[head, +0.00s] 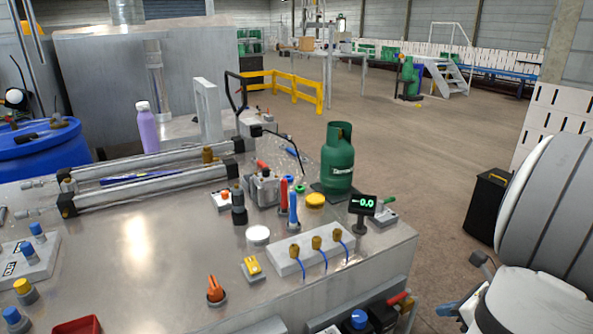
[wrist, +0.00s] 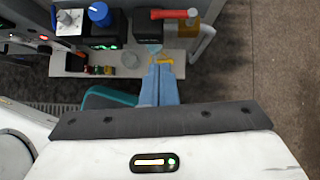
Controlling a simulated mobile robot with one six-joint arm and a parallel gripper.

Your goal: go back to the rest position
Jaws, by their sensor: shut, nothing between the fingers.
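My gripper (head: 446,309) is at the lower right of the head view, low beside the right end of the metal bench (head: 170,285). In the wrist view its blue fingers (wrist: 159,70) are together with nothing between them. They point toward a shelf (wrist: 185,65) with fittings on it. I cannot tell the exact gap between fingertips and shelf. A green gas cylinder (head: 338,160) stands upright on a dark scale plate at the bench's back right corner, apart from my gripper. The scale display (head: 362,204) is lit green and seems to read 0.0.
The shelf holds a blue knob (wrist: 99,13) and a red-handled fitting (wrist: 174,14). A teal object (wrist: 108,98) lies partly hidden below my gripper. A black box (head: 488,207) stands on the floor behind my arm. Open floor (head: 430,150) stretches beyond the bench.

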